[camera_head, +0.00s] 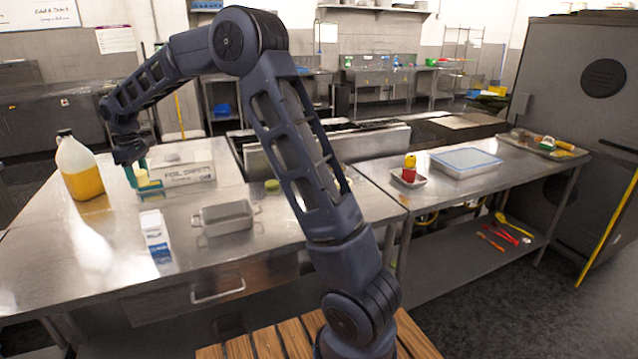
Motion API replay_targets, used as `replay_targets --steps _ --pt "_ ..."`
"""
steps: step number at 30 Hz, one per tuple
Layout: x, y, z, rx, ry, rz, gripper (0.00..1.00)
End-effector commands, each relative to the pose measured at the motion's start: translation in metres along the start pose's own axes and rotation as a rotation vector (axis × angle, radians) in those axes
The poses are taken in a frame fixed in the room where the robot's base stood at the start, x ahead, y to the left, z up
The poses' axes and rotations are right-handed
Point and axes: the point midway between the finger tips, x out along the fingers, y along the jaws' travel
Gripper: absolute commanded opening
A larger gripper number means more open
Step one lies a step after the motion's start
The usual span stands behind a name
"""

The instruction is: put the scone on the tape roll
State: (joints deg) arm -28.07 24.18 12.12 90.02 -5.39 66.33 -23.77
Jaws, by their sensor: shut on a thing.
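My gripper (138,180) is at the far left of the head view, pointing down over the steel table, its teal fingers close to the tabletop. It is shut on a small pale tan thing (143,177), which I take for the scone; the fingers partly hide it. A yellowish patch (150,187) shows right under and beside the fingertips. It may be the tape roll, but it is too small to be sure. I cannot tell whether the scone touches it.
A jug of orange liquid (82,172) stands left of my gripper, and a foil box (188,174) close to its right. A milk carton (156,238) and a metal pan (226,218) are nearer. A small greenish thing (272,185) lies beside my arm.

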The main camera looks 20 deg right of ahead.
Motion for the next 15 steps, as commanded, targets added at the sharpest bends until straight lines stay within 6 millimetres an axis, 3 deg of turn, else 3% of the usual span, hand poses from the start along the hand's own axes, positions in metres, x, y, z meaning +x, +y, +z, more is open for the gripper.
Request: replay_targets --steps 3,15 --pt "-0.002 0.043 0.027 0.072 0.000 0.000 0.26" --pt "-0.008 0.162 0.127 0.297 -0.001 0.000 0.26"
